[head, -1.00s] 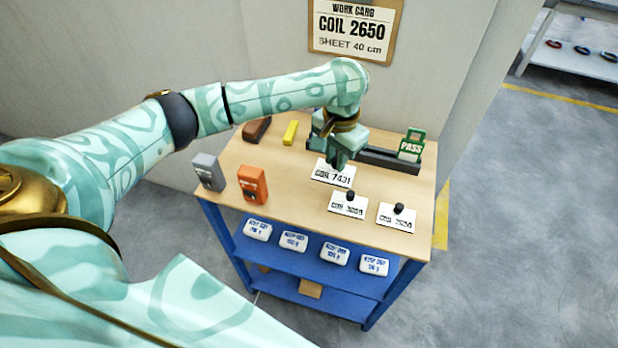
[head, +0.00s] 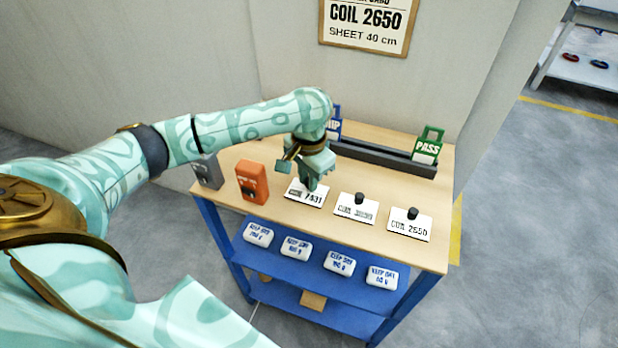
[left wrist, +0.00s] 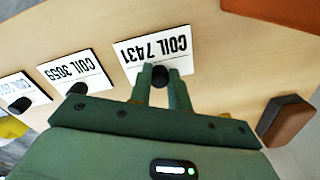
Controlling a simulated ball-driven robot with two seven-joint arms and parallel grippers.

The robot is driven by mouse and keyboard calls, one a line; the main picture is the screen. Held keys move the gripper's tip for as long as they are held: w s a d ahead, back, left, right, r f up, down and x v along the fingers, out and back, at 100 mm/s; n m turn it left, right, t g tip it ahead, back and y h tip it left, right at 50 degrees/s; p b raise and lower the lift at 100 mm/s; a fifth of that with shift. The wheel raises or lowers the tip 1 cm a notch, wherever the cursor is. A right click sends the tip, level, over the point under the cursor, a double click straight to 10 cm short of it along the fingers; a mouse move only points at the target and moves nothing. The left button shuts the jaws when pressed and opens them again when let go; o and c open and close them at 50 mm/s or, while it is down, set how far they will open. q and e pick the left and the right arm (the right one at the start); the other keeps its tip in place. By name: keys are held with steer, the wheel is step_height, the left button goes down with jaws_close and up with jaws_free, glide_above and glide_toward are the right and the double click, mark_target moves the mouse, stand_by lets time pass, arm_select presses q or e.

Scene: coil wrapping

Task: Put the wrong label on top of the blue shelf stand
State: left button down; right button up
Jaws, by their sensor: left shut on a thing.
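My left gripper (head: 312,186) is shut on the dark knob of the white label COIL 7431 (head: 300,194). In the left wrist view, my fingers (left wrist: 160,80) close around the knob beside the print of label COIL 7431 (left wrist: 150,48). I cannot tell whether the label touches the wooden top. A second knobbed label (head: 345,212), COIL 3055 or 3059, lies to its right, and label COIL 2650 (head: 405,229) lies beyond. The blue shelf stand (head: 213,238) carries this top. The work card (head: 367,22) on the wall reads COIL 2650. My right gripper is out of view.
Grey (head: 208,171) and orange (head: 252,182) devices stand at the left of the top. A dark rail (head: 385,157) with a green PASS tag (head: 428,146) and a blue tag (head: 334,124) runs along the back. Several white packs (head: 297,248) lie on the upper blue shelf.

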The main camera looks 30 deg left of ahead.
arm_select(q)
steer(key=c, duration=1.3)
jaws_free()
steer(key=shift+f, duration=0.1)
step_height(320, 180, up, 12)
steer(key=p, duration=0.7)
steer(key=shift+d, duration=0.1)
